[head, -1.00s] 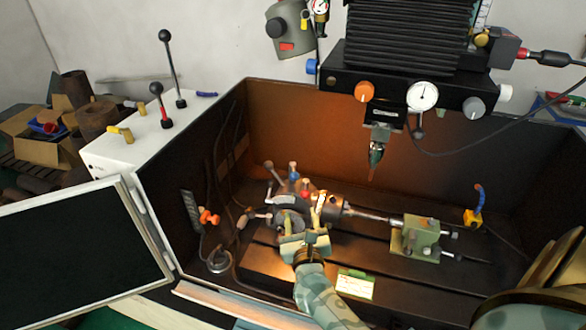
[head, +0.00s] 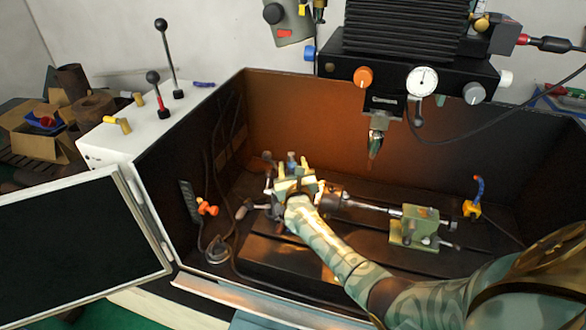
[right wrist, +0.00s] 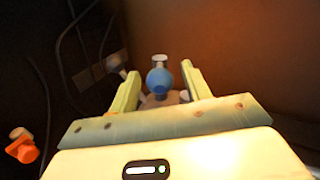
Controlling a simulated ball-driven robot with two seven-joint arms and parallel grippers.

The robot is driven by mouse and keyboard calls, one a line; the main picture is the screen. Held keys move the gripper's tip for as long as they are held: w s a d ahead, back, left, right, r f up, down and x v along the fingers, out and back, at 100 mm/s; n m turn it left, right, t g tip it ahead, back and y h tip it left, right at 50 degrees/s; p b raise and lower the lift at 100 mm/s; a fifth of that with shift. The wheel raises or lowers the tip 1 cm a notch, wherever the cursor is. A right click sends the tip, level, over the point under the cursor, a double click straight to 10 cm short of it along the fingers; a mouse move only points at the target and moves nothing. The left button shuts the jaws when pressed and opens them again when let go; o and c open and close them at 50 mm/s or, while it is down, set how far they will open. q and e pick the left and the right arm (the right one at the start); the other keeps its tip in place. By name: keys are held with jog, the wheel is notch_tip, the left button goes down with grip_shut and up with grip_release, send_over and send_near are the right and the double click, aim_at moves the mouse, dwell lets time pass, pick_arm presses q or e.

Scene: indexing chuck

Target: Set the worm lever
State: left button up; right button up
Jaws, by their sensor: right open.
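The indexing chuck (head: 332,197) sits on the dark machine table, and a rod (head: 375,206) runs from it to the green tailstock (head: 420,222). My right gripper (head: 293,170) is over the left part of the indexing head and hides much of it. In the right wrist view, the blue knob (right wrist: 159,80) stands between the open fingers of my right gripper (right wrist: 161,88), with a gap on each side. I cannot tell which part is the worm lever. My left gripper is not in view.
An orange valve handle (head: 208,208) is on the left, and a blue-and-yellow coolant nozzle (head: 474,200) on the right. An open door panel (head: 75,245) is at front left.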

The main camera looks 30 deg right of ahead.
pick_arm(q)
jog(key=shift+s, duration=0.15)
pick_arm(e)
jog(key=c, duration=1)
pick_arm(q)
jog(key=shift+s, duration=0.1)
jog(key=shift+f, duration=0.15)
pick_arm(e)
jog(key=shift+s+d, duration=0.1)
